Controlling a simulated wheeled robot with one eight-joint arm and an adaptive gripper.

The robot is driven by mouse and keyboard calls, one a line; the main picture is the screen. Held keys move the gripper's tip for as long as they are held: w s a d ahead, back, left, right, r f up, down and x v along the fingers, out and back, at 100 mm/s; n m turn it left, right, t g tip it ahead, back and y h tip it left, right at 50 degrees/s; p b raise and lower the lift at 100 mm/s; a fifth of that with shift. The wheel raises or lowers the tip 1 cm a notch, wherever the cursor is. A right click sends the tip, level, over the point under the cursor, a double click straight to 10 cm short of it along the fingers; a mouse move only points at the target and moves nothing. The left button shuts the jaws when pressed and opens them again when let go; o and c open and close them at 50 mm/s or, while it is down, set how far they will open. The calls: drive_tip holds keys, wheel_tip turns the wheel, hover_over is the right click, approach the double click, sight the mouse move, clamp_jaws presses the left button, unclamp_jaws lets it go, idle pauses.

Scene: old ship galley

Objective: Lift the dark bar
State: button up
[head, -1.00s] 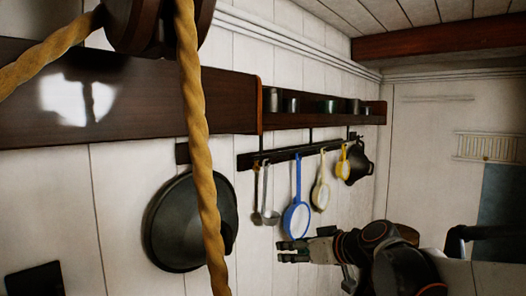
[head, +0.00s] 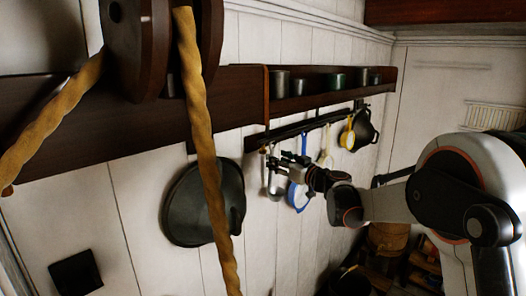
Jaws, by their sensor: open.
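The dark bar (head: 312,125) is a long, narrow rail on the white wall below the shelf. Ladles, a blue-rimmed strainer (head: 298,197), a pale strainer (head: 326,159), a yellow strainer (head: 347,137) and a dark pot (head: 364,132) hang along it. My gripper (head: 280,164) is open, its fingers pointing left, just below the left part of the bar in the picture. It overlaps the ladles and the top of the blue strainer. Whether it touches any of them cannot be told.
A wooden shelf (head: 330,98) with several cups runs above the bar. A large dark pan (head: 190,204) hangs to the left, behind a thick rope (head: 203,130) from a wooden pulley (head: 137,45). Wooden furniture and a dark vessel stand low at right.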

sight(263, 152)
drive_tip(key=p+x, duration=0.1)
drive_tip(key=x, duration=0.8)
drive_tip(key=shift+w+a, duration=0.2)
drive_tip(key=shift+w, duration=0.05)
clamp_jaws()
